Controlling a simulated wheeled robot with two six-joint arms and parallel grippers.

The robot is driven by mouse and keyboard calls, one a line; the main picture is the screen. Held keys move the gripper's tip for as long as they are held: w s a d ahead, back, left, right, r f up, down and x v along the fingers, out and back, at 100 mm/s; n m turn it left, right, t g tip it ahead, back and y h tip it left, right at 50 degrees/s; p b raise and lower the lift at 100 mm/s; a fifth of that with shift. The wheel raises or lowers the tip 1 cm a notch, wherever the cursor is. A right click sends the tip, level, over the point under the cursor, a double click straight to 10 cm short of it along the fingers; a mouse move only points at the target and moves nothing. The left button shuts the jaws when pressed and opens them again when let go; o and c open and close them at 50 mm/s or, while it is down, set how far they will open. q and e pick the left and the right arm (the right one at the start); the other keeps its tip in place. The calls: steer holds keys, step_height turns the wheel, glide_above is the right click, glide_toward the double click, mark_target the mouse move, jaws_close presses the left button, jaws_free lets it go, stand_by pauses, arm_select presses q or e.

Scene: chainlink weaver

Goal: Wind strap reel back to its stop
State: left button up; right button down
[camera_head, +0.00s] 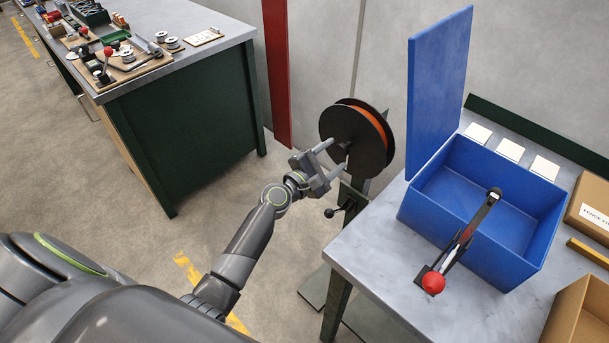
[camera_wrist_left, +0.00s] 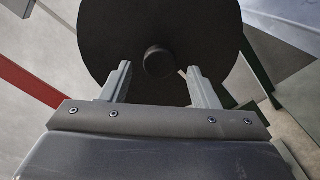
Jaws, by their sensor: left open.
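The strap reel (camera_head: 352,140) is a dark disc pair with an orange strap edge showing between the flanges. It stands upright on a stand between the two benches. In the left wrist view the reel's dark face (camera_wrist_left: 110,35) fills the upper middle. A short round knob (camera_wrist_left: 158,62) sticks out of that face. My left gripper (camera_head: 339,153) is open in front of the reel's lower left. In the left wrist view its fingertips (camera_wrist_left: 160,68) stand either side of the knob, with gaps on both sides. Whether they reach past the knob's end is unclear.
A black ball-ended lever (camera_head: 329,212) sits on the stand below the gripper. The right bench (camera_head: 375,255) carries a blue open box (camera_head: 425,215) and a red-knobbed tool (camera_head: 433,283). A green bench (camera_head: 190,130) stands left.

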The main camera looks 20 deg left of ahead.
arm_select(q)
steer(key=b+v, duration=0.2)
steer(key=v, duration=1.4)
steer(key=s+a+f+m+g+y, duration=0.2)
steer(key=s+f+m+g, duration=0.15)
steer(key=f, duration=0.75)
steer(key=s+a+f+m+g+y, duration=0.2)
steer(key=s+f+m, duration=0.15)
steer(key=f, duration=0.85)
steer(key=s+a+f+m+g+y, duration=0.25)
steer(key=s+f, duration=0.25)
steer(key=f, duration=0.6)
steer(key=s+f+m+g, duration=0.4)
steer(key=s+f+m, duration=0.2)
steer(key=s, duration=0.7)
steer(key=s+f+m+g, duration=0.3)
steer(key=s+f+m, duration=0.3)
steer(key=s, duration=0.8)
step_height(320, 180, down, 4)
steer(key=shift+s+r+g+y, duration=0.1)
steer(key=shift+s+g+y, duration=0.2)
steer(key=shift+g+y, duration=0.1)
